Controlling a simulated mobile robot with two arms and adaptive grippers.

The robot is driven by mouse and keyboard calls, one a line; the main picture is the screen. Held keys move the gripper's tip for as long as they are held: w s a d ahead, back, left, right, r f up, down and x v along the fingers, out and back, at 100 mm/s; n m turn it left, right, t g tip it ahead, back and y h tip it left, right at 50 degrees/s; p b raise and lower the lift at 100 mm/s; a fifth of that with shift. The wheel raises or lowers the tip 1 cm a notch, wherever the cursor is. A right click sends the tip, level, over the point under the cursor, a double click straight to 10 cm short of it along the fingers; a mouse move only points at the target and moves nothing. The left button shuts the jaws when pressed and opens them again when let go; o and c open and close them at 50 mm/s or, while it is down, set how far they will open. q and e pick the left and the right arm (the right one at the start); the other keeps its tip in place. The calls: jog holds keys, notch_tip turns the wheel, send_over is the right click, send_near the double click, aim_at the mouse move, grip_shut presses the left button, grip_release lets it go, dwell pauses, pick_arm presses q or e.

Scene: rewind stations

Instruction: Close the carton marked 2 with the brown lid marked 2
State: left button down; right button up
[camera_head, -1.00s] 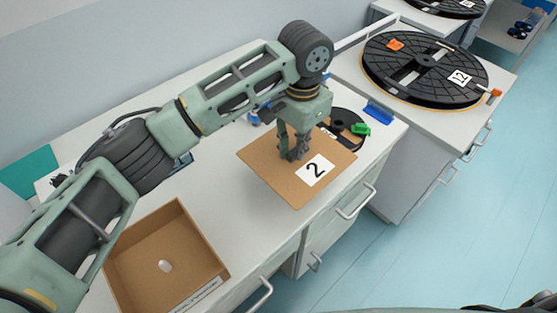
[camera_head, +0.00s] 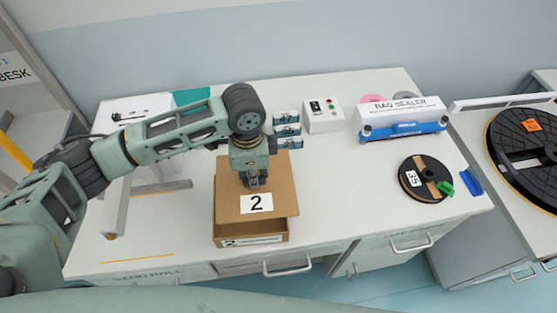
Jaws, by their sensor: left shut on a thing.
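The brown lid (camera_head: 281,181) is a flat brown panel with a white label reading 2. It lies over the brown carton (camera_head: 267,234), whose front wall carries a label with a 2 at its left end. The lid covers most of the carton's opening; a strip of its interior shows below the lid's front edge. The lid looks a little above the rim, but I cannot tell whether any edge touches. My left gripper (camera_head: 255,182) points down and is shut on the lid near its middle. My right gripper is out of view.
A bag sealer (camera_head: 403,114) and a white box with buttons (camera_head: 323,115) stand at the back. A dark reel marked 35 (camera_head: 423,178) lies to the right, beside a green clip (camera_head: 443,187). The tabletop (camera_head: 350,190) between carton and reel is clear.

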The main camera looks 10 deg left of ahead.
aim_at(246, 188)
pick_arm(q)
jog(key=shift+s+a+r, duration=0.2)
jog(key=shift+s+a, duration=0.7)
jog(key=shift+a, duration=0.1)
jog(key=shift+w+f, duration=0.1)
jog(key=shift+w, duration=0.1)
jog(key=shift+s+r+p, duration=0.1)
jog(key=shift+r+p, duration=0.15)
jog(key=shift+p, duration=0.6)
notch_tip(246, 188, down, 4)
jog(key=shift+f+b, duration=0.25)
jog(key=shift+b, duration=0.75)
jog(key=shift+f+b, duration=0.3)
jog(key=shift+f, duration=0.55)
